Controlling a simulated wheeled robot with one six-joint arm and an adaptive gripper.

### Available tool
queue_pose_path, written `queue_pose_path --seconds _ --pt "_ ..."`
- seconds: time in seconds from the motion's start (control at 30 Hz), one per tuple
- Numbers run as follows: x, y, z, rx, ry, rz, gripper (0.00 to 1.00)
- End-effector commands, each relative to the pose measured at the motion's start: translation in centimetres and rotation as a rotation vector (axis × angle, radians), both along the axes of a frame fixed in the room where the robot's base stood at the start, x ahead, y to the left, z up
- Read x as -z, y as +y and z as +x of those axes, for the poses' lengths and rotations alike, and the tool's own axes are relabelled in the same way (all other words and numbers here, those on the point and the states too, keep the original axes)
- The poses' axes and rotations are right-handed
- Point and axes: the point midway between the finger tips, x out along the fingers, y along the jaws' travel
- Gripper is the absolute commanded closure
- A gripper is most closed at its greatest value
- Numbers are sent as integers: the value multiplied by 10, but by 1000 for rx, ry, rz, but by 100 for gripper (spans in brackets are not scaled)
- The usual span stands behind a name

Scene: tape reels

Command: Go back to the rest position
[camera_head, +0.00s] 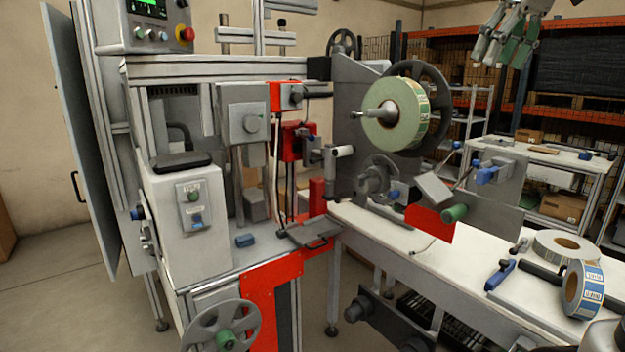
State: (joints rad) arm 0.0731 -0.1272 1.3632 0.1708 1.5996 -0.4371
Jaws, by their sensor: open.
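My gripper (507,38) is at the top right of the head view, raised in the air and partly cut off by the top edge. Its fingers are apart and nothing shows between them. It is clear of the machine and well above the table. A tape reel (411,115) with printed labels is mounted on the spindle (375,115) of the machine. Two more reels are on the white table (390,236) at the right: one lies flat (557,244), and a blue-labelled one (583,289) stands on its edge.
The labelling machine (190,210) with red panels fills the left and middle. A blue-handled tool (500,274) lies near the loose reels. Shelving with orange beams (580,22) and a bench (545,155) stand behind. Floor (60,290) is free at the lower left.

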Motion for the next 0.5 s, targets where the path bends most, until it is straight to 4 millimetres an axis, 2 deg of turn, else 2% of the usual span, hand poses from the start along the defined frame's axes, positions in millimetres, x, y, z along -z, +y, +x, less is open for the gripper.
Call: queue_pose_path --seconds 0.17,0.4,0.5 --pt "61 0 -54 126 0 -2 35" --pt "190 -6 -144 308 -16 -8 35" --pt "234 -9 -171 356 -24 -11 35"
